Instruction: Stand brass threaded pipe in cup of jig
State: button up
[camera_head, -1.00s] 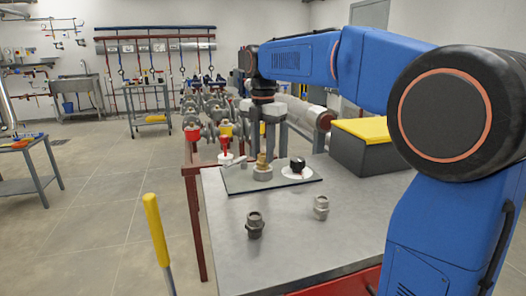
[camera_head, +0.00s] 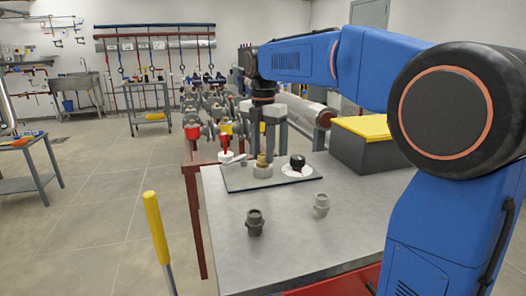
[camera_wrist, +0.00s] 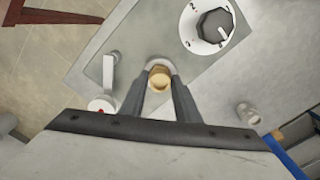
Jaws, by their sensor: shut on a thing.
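The brass threaded pipe (camera_head: 262,160) is upright at the jig's grey cup (camera_head: 263,171). In the wrist view the brass pipe (camera_wrist: 160,77) shows end-on between my fingertips, with the pale rim of the cup (camera_wrist: 158,62) around its far side. My gripper (camera_wrist: 160,82) is shut on the pipe from above; it also shows in the head view (camera_head: 264,150). The jig's flat plate (camera_head: 237,184) lies on the bench. The pipe's lower end is hidden in or behind the cup, so I cannot tell how deep it sits.
A black knob on a white dial (camera_head: 297,163) is right of the cup, and a red-handled part (camera_head: 226,146) is left. A dark fitting (camera_head: 255,222) and a grey fitting (camera_head: 321,205) stand nearer on the bench. A yellow-lidded box (camera_head: 362,145) is at right.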

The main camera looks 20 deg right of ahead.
jog(key=shift+f, duration=0.1)
jog(key=o, duration=1.3)
notch_tip(320, 180, up, 17)
jog(key=shift+r, duration=0.2)
